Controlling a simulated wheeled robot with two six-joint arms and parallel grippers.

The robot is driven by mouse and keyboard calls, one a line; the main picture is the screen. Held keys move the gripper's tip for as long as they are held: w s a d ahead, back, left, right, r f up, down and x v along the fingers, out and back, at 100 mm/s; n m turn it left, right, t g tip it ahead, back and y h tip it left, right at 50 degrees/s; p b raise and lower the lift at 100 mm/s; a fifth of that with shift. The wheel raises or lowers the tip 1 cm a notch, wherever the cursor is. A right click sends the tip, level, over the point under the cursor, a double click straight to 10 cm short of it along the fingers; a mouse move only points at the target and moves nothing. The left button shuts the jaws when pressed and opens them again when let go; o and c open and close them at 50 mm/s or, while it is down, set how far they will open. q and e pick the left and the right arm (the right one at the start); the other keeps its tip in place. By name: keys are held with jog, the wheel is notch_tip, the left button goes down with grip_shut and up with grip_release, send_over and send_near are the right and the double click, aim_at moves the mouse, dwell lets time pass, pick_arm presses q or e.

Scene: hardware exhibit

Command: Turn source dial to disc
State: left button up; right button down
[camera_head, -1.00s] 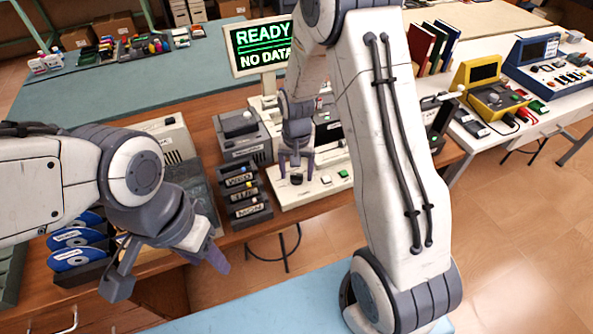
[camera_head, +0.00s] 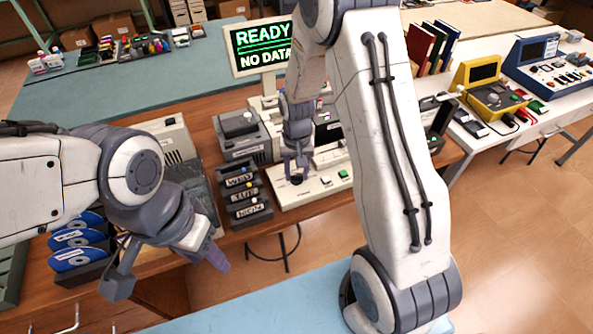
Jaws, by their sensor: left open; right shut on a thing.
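The source dial (camera_head: 296,180) is a small black knob on a cream control panel (camera_head: 318,186) in the middle of the desk. My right gripper (camera_head: 296,172) reaches down from above and is shut on the dial; its fingers partly cover it, so the dial's pointer cannot be read. A monitor (camera_head: 262,46) behind reads "READY" and "NO DATA" in green. My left gripper (camera_head: 170,272) hangs open and empty at the lower left, in front of the desk, well away from the panel.
Blue-labelled discs (camera_head: 78,238) stand in a dark rack at the left. Labelled dark cartridges (camera_head: 243,197) sit in a stack left of the panel. A grey device (camera_head: 241,128) stands behind them. A yellow device (camera_head: 490,92) is on the white table at right.

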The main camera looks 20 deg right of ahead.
aim_at(297, 175)
jog(key=n+p, duration=0.1)
jog(key=n, duration=0.5)
jog(key=shift+w, duration=0.1)
dwell(0.6)
jog(key=shift+c, duration=2)
grip_release()
notch_tip(297, 175, up, 10)
jog(key=shift+r, duration=0.25)
jog(key=s+a+r+n, duration=0.2)
jog(key=s+a+r, duration=0.3)
jog(key=s+a, duration=0.35)
jog(key=s+a+r+n, duration=0.1)
jog(key=s+a, duration=0.1)
jog(key=s, duration=0.6)
jog(key=s+a+r+n+y, duration=0.1)
jog(key=s+a+n, duration=0.1)
jog(key=s, duration=0.5)
jog(key=shift+s+a+r, duration=0.35)
jog(key=shift+a+r, duration=0.05)
jog(key=shift+a, duration=0.45)
